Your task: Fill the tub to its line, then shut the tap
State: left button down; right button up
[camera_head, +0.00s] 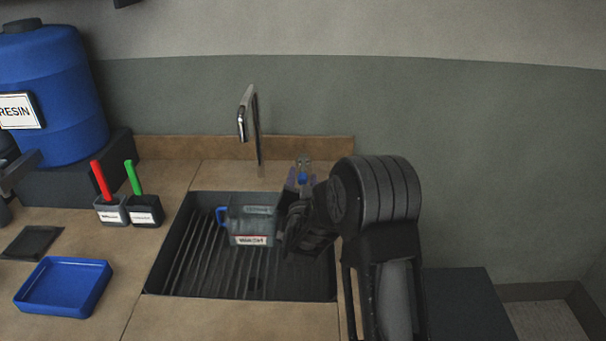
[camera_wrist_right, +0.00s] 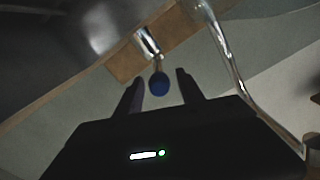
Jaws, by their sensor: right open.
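The grey translucent tub (camera_head: 252,226) with a blue handle and a white label stands in the sink (camera_head: 200,270). Its line and any water level are too small to tell. The chrome tap spout (camera_head: 246,112) rises behind the sink; I cannot make out a water stream. The tap's blue-ended lever (camera_head: 303,177) is right of the spout. My right gripper (camera_head: 300,190) is open at the lever, partly hidden by its own arm. In the right wrist view, the blue knob (camera_wrist_right: 159,84) shows between the two open fingers, with no clear contact. My left gripper is out of view.
A blue resin drum (camera_head: 60,75) stands on a dark stand at the back left. Two small dark holders with a red stick (camera_head: 101,180) and a green stick (camera_head: 133,178) stand left of the sink. A blue tray (camera_head: 64,285) lies at the front left.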

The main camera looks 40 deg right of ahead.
jog(key=shift+w+d, duration=0.4)
jog(key=shift+w, duration=0.1)
grip_shut()
dwell(1.2)
